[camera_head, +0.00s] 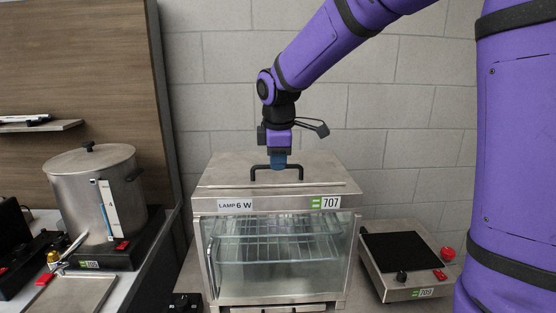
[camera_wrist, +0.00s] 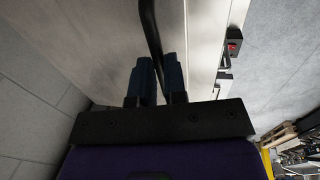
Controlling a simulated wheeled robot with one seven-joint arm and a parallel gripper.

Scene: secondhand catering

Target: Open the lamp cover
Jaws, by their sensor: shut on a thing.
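The lamp cover (camera_head: 230,172) is the flat metal lid on top of the glass-fronted display case. A label on the case's front edge reads LAMP 6 W. A black bar handle (camera_head: 299,171) stands on the lid. My gripper (camera_head: 278,165) points down at the middle of the handle from above. In the wrist view, the blue fingers of my gripper (camera_wrist: 160,75) stand on either side of the black handle bar (camera_wrist: 149,30), shut on it. The lid looks closed and flat in the head view. The fingertips partly hide the handle's middle.
A steel urn (camera_head: 120,185) with a tap stands at the left. A small hotplate (camera_head: 400,260) with a red button sits at the right. The case's glass front (camera_head: 285,255) shows wire shelves inside. A tiled wall (camera_head: 400,120) is behind; the space above the lid's right side is free.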

